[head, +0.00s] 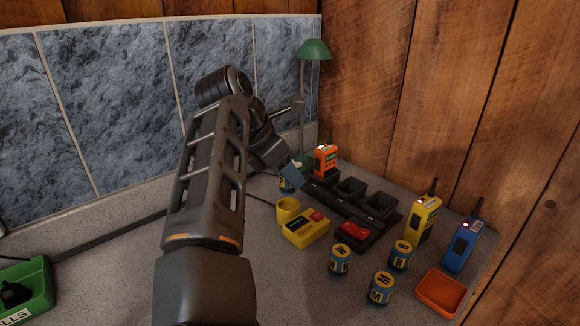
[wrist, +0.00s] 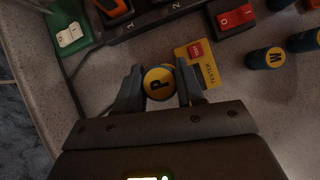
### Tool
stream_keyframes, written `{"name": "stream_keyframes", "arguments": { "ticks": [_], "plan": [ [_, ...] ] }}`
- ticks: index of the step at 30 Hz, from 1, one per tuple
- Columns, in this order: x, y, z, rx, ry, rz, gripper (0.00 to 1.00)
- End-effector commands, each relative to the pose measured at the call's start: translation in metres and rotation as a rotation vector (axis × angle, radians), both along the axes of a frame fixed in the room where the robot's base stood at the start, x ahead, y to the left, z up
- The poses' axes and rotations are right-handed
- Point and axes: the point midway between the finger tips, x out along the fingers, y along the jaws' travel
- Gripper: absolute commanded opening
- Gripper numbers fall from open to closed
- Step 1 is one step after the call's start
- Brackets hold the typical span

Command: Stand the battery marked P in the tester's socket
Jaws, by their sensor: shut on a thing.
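My gripper (wrist: 160,86) is shut on the battery marked P (wrist: 159,82), a blue can with a yellow lettered top. In the head view this battery (head: 286,186) hangs upright below the jaws, just beyond the tester's socket in the picture. The tester (head: 306,229) is a yellow box with a red button and a round yellow cup socket (head: 288,207) at its back left. In the wrist view the tester (wrist: 204,80) lies right of the jaws; its socket is hidden by the battery and jaws. I cannot tell the height between battery and socket.
Several other batteries stand at front right, including one (head: 380,288) marked M. Behind the tester is a black charger rack (head: 385,222) holding an orange radio (head: 325,160). Yellow (head: 422,220) and blue (head: 462,246) radios and an orange tray (head: 441,292) stand right. A green lamp (head: 314,49) stands behind.

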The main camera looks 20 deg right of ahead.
Motion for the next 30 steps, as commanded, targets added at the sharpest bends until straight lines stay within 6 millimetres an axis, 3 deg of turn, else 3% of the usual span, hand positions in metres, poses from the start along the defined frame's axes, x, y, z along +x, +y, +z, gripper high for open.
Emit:
{"name": "stream_keyframes", "arguments": {
  "ticks": [6, 12, 30],
  "plan": [
    [0.0, 0.0, -0.025, -0.001, 0.0, 0.001, 0.06],
    [0.0, 0.0, -0.036, -0.001, -0.001, -0.001, 0.06],
    [0.0, 0.0, -0.036, 0.0, -0.001, -0.001, 0.06]
  ]
}}
